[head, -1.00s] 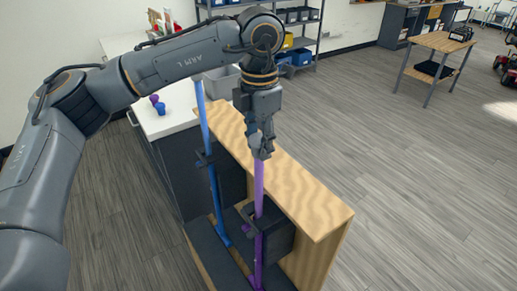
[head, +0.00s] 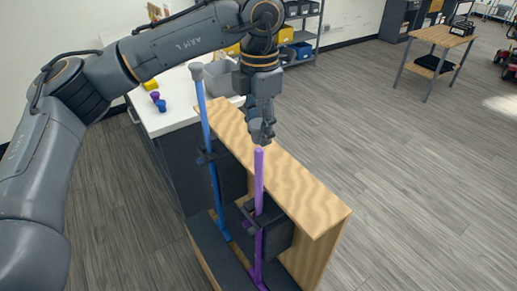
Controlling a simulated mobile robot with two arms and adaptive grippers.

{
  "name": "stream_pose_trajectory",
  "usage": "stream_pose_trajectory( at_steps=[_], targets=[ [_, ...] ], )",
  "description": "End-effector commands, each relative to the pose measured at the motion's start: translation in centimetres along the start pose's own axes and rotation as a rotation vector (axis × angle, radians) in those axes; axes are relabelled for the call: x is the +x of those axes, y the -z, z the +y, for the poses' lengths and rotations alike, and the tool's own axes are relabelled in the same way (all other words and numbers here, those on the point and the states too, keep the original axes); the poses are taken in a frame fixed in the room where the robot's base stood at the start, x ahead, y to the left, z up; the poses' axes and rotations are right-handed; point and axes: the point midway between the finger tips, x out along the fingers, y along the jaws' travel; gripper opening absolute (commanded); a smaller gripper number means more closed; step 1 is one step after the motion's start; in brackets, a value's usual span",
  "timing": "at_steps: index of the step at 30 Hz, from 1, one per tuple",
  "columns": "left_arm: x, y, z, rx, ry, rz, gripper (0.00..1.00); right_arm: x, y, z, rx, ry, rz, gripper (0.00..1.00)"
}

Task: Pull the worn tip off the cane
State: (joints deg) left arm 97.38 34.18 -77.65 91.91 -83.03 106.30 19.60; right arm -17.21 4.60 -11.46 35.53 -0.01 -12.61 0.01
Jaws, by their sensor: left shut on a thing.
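A purple cane (head: 258,180) stands nearly upright in a dark clamp (head: 268,224) on the wooden stand, and its bare upper end shows. My left gripper (head: 260,132) is just above that end, shut on a grey tip (head: 257,127). The tip is partly hidden by the fingers and appears apart from the cane. My right gripper is not in view.
The stand has a wooden back panel (head: 300,195) close behind the purple cane. A white counter (head: 180,118) at the left carries small purple and blue cups (head: 160,105) and a grey bin (head: 220,82). Open floor lies to the right, with a small table (head: 443,40) farther back.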

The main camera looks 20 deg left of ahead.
Motion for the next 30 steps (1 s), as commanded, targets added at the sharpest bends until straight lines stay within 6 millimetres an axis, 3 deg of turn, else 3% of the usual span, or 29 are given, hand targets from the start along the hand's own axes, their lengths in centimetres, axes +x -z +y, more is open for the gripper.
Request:
stream_pose_trajectory(
  at_steps=[13, 30],
  targets=[
    [-0.4, 0.0, 0.0, 0.0, 0.0, 0.0, 0.0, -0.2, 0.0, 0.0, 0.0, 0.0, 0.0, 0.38],
    [-3.7, 0.0, 0.0, 0.0, 0.0, 0.0, 0.0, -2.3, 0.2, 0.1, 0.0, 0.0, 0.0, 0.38]
  ],
)
